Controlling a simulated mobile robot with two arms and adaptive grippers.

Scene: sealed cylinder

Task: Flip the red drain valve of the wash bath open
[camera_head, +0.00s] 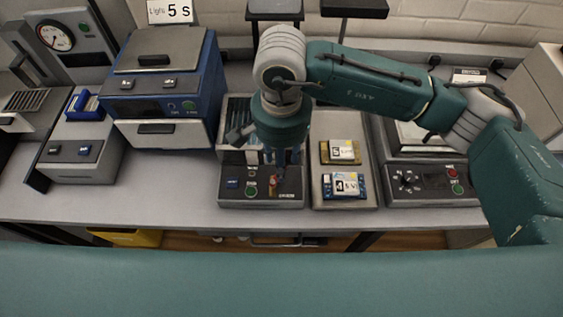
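My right arm reaches in from the right, and its gripper (276,168) points down over the front of a grey bath-like station (232,200) in the middle of the bench. The gripper and wrist cover much of the station. A small reddish-orange piece (273,184), which may be the drain valve, shows on the front panel just below the fingers. I cannot tell whether the fingers touch it, or which way it is turned. The fingers are dark and small, so their opening is unclear. My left gripper is not in view.
Right of the station, a tray (319,198) holds a yellow board (340,151) and a blue board (344,186), both labelled. Further right is a device (429,185) with a knob and buttons. A blue oven-like box (160,90) stands left. Bare bench (160,197) lies front left.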

